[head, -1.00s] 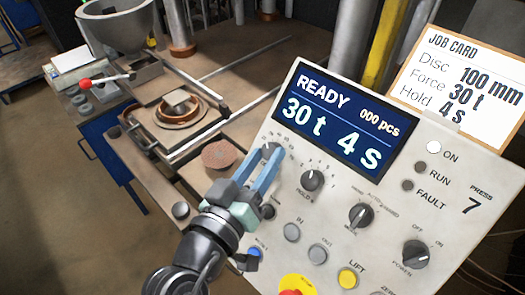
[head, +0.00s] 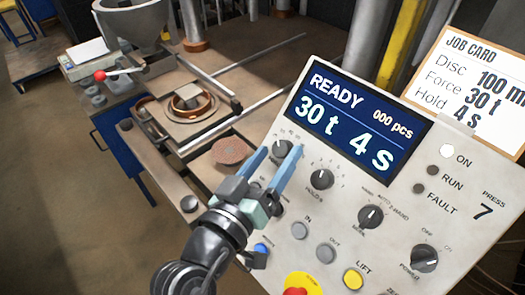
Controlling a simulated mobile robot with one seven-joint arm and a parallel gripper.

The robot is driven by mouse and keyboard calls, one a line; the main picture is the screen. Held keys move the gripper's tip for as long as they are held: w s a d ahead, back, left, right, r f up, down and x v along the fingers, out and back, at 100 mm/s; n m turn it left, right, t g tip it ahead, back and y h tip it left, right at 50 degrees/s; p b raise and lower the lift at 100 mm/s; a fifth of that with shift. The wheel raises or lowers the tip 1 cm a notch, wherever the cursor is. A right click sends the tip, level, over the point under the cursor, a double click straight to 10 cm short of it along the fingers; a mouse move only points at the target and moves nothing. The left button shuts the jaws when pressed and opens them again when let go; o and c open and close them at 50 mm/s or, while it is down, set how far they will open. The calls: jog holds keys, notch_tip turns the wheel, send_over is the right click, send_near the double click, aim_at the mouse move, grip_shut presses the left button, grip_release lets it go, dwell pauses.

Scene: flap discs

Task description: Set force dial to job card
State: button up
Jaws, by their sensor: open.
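The force dial (head: 281,151) is a dark round knob at the upper left of the sloped grey panel, partly framed by my fingers. My gripper (head: 280,150) is open, with one blue finger on each side of the dial; I cannot tell whether either touches it. The display (head: 352,124) reads READY, 000 pcs, 30 t and 4 s.
The hold dial (head: 321,180) sits just right of my gripper, with the mode dial (head: 371,216) and power dial (head: 424,258) beyond. A red and yellow stop button (head: 297,288) is low on the panel. A brown disc (head: 230,151) lies on the bench to the left.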

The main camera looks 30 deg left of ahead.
jog(key=s, duration=1.2)
jog(key=shift+s+r, duration=0.35)
jog(key=shift+r, duration=0.1)
jog(key=shift+a, duration=0.1)
